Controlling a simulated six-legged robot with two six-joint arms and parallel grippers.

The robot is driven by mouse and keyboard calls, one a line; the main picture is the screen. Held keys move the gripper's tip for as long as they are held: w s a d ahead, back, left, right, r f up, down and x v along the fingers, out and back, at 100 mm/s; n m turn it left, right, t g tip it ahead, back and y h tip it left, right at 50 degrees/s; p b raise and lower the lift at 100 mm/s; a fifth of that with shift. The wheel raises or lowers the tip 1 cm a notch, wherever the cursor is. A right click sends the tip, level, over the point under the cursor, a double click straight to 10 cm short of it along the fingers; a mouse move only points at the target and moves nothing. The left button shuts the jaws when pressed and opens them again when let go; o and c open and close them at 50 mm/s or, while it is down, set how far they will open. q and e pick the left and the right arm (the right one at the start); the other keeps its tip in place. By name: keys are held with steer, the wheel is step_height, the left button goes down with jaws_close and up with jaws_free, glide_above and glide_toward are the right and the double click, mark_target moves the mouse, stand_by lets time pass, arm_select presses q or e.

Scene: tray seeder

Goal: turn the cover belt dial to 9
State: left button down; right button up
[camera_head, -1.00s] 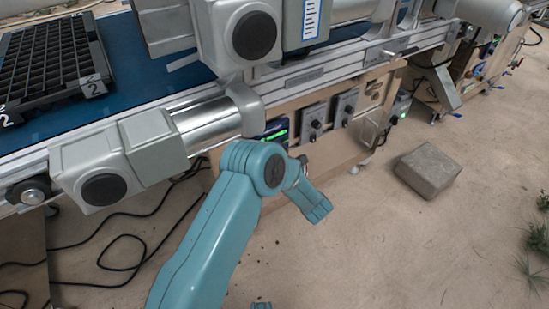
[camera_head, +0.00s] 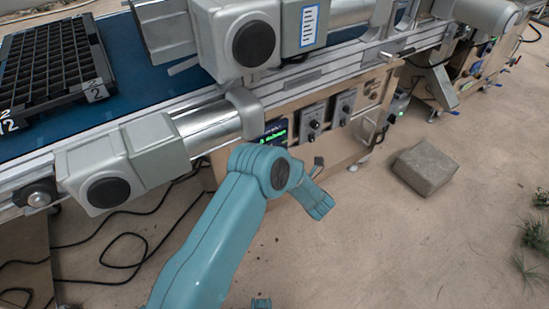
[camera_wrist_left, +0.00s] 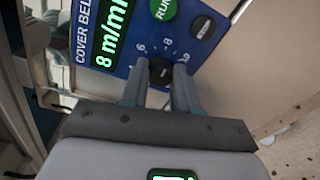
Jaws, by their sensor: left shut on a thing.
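The cover belt dial (camera_wrist_left: 160,70) is a small black knob low on a blue panel (camera_wrist_left: 146,12) in the left wrist view. Printed numbers arc around it, with 6 on the left and 9 on the right. Its pointer is too dark to read clearly. The green display (camera_wrist_left: 112,38) reads 8 m/min. My left gripper (camera_wrist_left: 159,76) is shut on the dial, one finger on each side. In the head view the lit panel (camera_head: 275,134) shows partly behind my teal left arm; the dial and fingertips are hidden there.
A green RUN button (camera_wrist_left: 162,8) and a dark button (camera_wrist_left: 203,27) sit close above the dial. Two grey dial boxes (camera_head: 312,122) are right of the panel. The conveyor with motor housings (camera_head: 107,170) overhangs it. A stone block (camera_head: 425,169) lies on the floor.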

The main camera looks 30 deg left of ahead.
arm_select(q)
steer(key=shift+f+m, duration=0.15)
steer(key=shift+m, duration=1.75)
steer(key=c, duration=0.8)
jaws_free()
steer(key=shift+c, duration=0.2)
steer(key=shift+d, duration=0.1)
steer(key=f+p+v, duration=0.1)
steer(key=p+v, duration=0.2)
steer(key=v, duration=1.3)
steer(key=shift+r+p, duration=0.3)
steer(key=shift+r, duration=0.15)
steer(key=shift+d, duration=0.25)
